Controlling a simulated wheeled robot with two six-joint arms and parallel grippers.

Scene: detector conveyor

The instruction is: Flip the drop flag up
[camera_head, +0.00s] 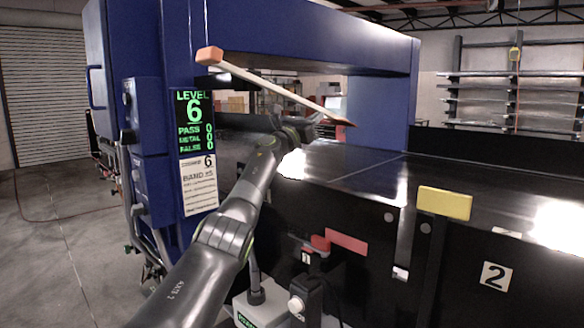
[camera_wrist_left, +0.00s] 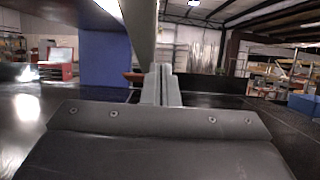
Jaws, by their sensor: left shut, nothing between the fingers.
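A long pale bar with an orange block (camera_head: 209,55) at its near end and a dark red tip (camera_head: 345,122) slants across the opening of the blue detector frame. A red flag plate (camera_head: 346,242) and a yellow flag plate (camera_head: 445,203) sit on the conveyor's front side. I cannot tell from the frames which part is the drop flag. My left gripper (camera_head: 316,121) is shut and empty, close under the bar's far part; contact is unclear. In the left wrist view its fingers (camera_wrist_left: 160,85) are together, beside a grey slanting piece (camera_wrist_left: 137,25).
The black conveyor (camera_head: 370,172) runs to the right under the blue frame (camera_head: 300,30). A green display (camera_head: 194,122) is on the frame's post. A small control box with a white knob (camera_head: 296,304) stands low in front. Shelves (camera_head: 515,90) are at the back.

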